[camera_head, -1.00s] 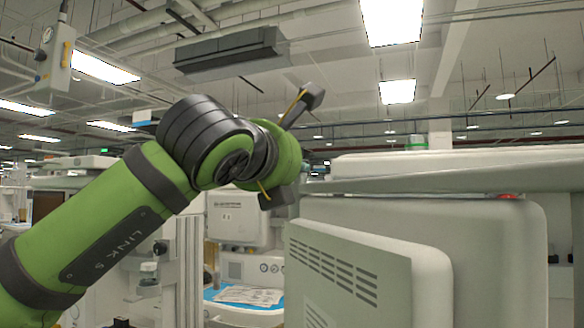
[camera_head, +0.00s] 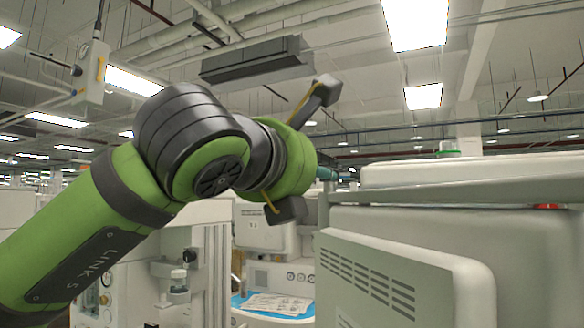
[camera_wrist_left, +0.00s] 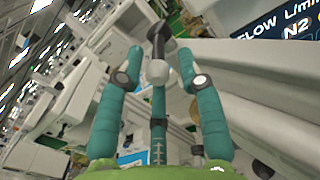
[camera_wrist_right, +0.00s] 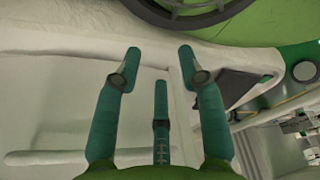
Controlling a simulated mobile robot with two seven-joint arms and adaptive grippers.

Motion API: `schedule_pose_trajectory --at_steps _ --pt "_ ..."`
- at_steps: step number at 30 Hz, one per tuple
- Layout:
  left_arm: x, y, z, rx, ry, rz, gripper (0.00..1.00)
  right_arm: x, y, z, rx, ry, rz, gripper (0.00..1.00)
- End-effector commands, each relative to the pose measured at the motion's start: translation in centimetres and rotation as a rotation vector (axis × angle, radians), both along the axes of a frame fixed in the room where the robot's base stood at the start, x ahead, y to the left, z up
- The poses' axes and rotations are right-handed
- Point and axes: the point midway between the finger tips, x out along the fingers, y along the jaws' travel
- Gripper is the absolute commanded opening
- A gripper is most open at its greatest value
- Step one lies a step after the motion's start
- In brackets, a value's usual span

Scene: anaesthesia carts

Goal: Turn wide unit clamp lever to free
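A dark lever-like part with a pale grey rounded end (camera_wrist_left: 157,72) shows in the left wrist view; I take it for the clamp lever. My left gripper (camera_wrist_left: 160,53) is open, its teal fingers apart on both sides of this part. I cannot tell whether any finger touches it. In the head view my green left arm hides most of the left gripper; only a bit of teal shows beyond the wrist. The lever is not clear there. My right gripper (camera_wrist_right: 159,56) is open and empty before a pale surface, and is outside the head view.
A pale cart unit with a vented panel (camera_head: 400,285) fills the right of the head view, under a long flat shelf edge (camera_head: 450,190). Another cart (camera_head: 265,235) with gauges and papers on a blue surface stands behind. A flow display (camera_wrist_left: 280,25) is close by at upper right.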

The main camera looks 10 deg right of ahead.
Motion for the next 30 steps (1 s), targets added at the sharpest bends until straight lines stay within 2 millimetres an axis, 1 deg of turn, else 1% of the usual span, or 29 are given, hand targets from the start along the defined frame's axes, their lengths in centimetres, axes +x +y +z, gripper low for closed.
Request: schedule_pose_trajectory --at_steps 1,3,6,10,15,30 --pt "-0.9 0.7 0.1 0.000 -0.004 0.000 0.37 -0.1 -0.1 0.0 -0.001 0.001 0.000 0.40" --pt "-2.1 1.5 0.0 0.000 -0.001 0.000 0.37 -0.1 -0.1 0.0 -0.001 0.001 0.000 0.40" --pt "-3.4 2.5 0.0 0.000 -0.001 0.000 0.37 -0.1 -0.1 0.0 -0.001 0.001 0.000 0.40" --pt "-4.6 3.3 -0.1 0.001 0.002 -0.001 0.37 -0.1 -0.1 0.0 -0.001 0.002 0.000 0.40" --pt "-5.1 3.6 -0.1 0.002 0.002 0.001 0.37 -0.1 -0.1 0.0 -0.001 0.002 0.000 0.40" --pt "-5.1 3.6 -0.1 0.002 0.003 0.000 0.37 -0.1 -0.2 0.0 -0.002 0.001 -0.001 0.40"
